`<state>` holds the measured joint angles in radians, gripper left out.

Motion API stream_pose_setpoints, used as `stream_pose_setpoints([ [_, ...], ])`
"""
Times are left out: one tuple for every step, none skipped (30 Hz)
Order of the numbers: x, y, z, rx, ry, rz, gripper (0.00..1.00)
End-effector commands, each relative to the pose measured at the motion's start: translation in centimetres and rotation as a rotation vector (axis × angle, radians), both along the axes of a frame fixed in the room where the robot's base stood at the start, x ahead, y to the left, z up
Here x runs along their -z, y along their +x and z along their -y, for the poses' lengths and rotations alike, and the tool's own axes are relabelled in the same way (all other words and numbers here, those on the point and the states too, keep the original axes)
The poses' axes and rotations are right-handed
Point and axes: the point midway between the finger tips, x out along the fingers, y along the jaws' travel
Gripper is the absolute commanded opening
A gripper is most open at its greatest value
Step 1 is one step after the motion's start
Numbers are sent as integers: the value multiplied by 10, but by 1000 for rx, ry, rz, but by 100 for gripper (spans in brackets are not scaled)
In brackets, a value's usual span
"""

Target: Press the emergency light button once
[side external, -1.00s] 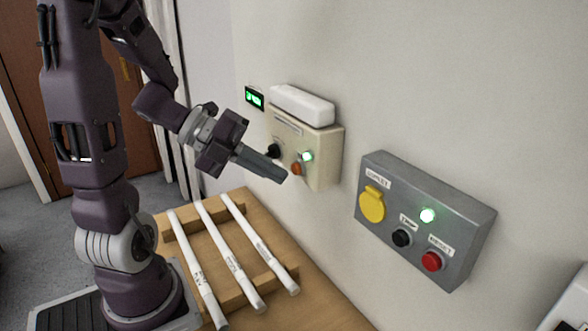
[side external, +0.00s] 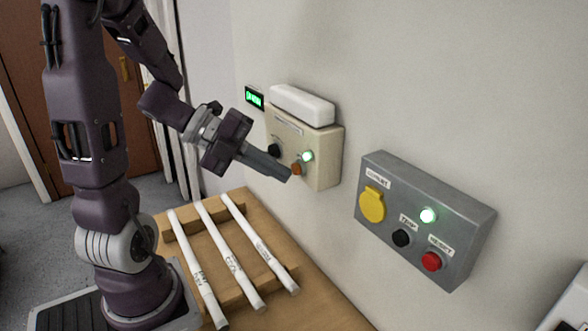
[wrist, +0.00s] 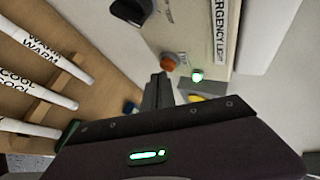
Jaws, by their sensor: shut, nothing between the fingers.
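The emergency light box (side external: 322,160) is a beige unit on the wall with a white lamp (side external: 302,106) on top. Its front carries a black knob (side external: 274,150), an orange button (side external: 297,168) and a lit green indicator (side external: 307,157). In the wrist view the label on the box (wrist: 218,40) reads "EMERGENCY LI…", and the orange button (wrist: 169,61) is just beyond my fingertips. My gripper (side external: 288,175) is shut and empty, its tips pointing at the orange button. They are very close to it; I cannot tell whether they touch. The tips also show in the wrist view (wrist: 160,78).
A grey wall box (side external: 462,222) to the right has a yellow cover, a black and a red button and a lit green lamp. White tubes (side external: 232,255) labelled WARM and COOL lie on a wooden rack below. A small green display (side external: 254,98) is on the wall.

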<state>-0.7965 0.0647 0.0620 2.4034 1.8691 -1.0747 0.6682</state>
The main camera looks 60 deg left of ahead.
Motion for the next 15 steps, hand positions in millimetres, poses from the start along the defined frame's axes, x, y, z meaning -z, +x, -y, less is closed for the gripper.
stream_pose_setpoints([
  [0, 0, 0, 0, 0, 0, 0],
  [0, 1, 0, 0, 0, 0, 0],
  [0, 1, 0, 0, 0, 0, 0],
  [0, 2, 0, 0, 0, 0, 0],
  [0, 2, 0, 0, 0, 0, 0],
  [0, 2, 0, 1, 1, 0, 0],
  [0, 3, 0, 1, 1, 0, 0],
  [0, 3, 0, 1, 1, 0, 0],
  [0, 4, 0, 1, 1, 0, 0],
  [0, 4, 0, 1, 1, 0, 0],
  [0, 4, 0, 1, 1, 0, 0],
  [0, 5, 0, 0, 0, 0, 0],
  [0, 5, 0, 0, 0, 0, 0],
  [0, 6, 0, 0, 0, 0, 0],
  [0, 6, 0, -1, 1, 0, 0],
])
